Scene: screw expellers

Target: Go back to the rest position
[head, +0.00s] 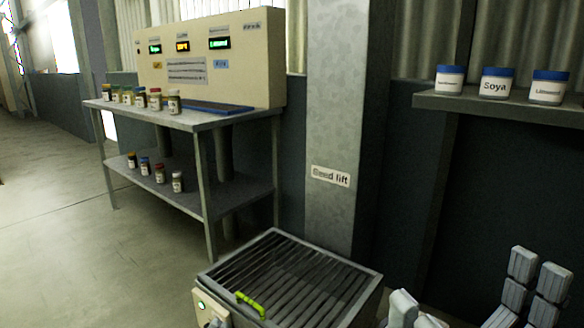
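My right gripper (468,286) is at the bottom right corner of the head view, cut off by the lower edge. Its pale grey segmented fingers stand wide apart, and nothing shows between them. It is to the right of a grated metal box (372,281) and does not visibly hold anything. My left gripper is not in view.
The grated box has a yellow-green handle (250,303). A two-level table (205,121) carries jars and a beige control panel (262,60). A "Seed lift" column (335,110) stands behind. A shelf (500,106) at right holds 3 labelled tubs. Floor at left is clear.

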